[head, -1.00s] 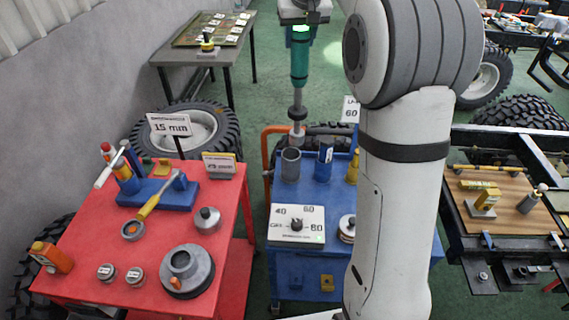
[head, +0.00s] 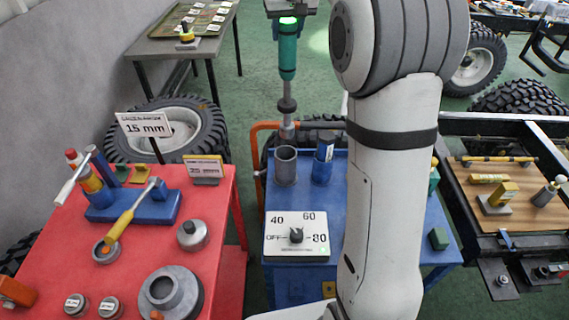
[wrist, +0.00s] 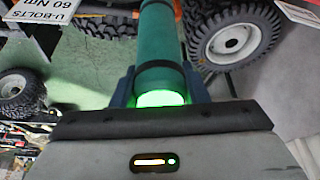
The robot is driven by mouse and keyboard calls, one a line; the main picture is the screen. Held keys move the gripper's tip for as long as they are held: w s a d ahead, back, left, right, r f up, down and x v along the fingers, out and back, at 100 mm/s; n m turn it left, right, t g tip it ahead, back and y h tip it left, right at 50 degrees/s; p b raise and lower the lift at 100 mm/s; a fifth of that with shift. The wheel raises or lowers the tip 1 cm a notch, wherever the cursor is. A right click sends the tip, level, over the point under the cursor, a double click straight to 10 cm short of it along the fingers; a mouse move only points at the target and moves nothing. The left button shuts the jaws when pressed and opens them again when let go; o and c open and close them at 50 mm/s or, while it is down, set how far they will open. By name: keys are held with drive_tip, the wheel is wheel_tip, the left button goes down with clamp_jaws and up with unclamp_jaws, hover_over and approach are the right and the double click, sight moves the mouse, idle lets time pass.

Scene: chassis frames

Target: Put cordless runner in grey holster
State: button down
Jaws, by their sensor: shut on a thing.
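The cordless runner (head: 288,55) is a teal tool with a grey shaft and a socket at its lower end. It hangs upright in my gripper (head: 289,16), which is shut on its upper part. The wrist view also shows the teal body (wrist: 160,45) between the jaws, with a green glow at its near end. The grey holster (head: 286,168) is an open-topped grey cylinder on the blue cart (head: 300,205). The runner's tip appears just above the holster's mouth in the head view, nearly in line sideways. Their distance in depth cannot be told.
A blue holster (head: 324,167) stands close right of the grey one. A dial box (head: 297,236) sits in front. My arm hides part of the blue cart. A red cart (head: 215,225) with several tools is at left, and a wooden-topped bench (head: 495,215) at right.

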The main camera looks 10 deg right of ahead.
sight(285, 102)
drive_tip(key=shift+a+f+b, duration=0.15)
drive_tip(key=shift+f+b, duration=0.55)
drive_tip(key=shift+f, duration=0.55)
wheel_tip(285, 102, down, 17)
drive_tip(key=shift+f+p, duration=0.2)
drive_tip(key=shift+p, duration=0.6)
drive_tip(key=shift+f, duration=0.1)
drive_tip(key=c, duration=0.8)
unclamp_jaws()
drive_tip(key=shift+s+f, duration=0.1)
drive_tip(key=shift+c, duration=0.2)
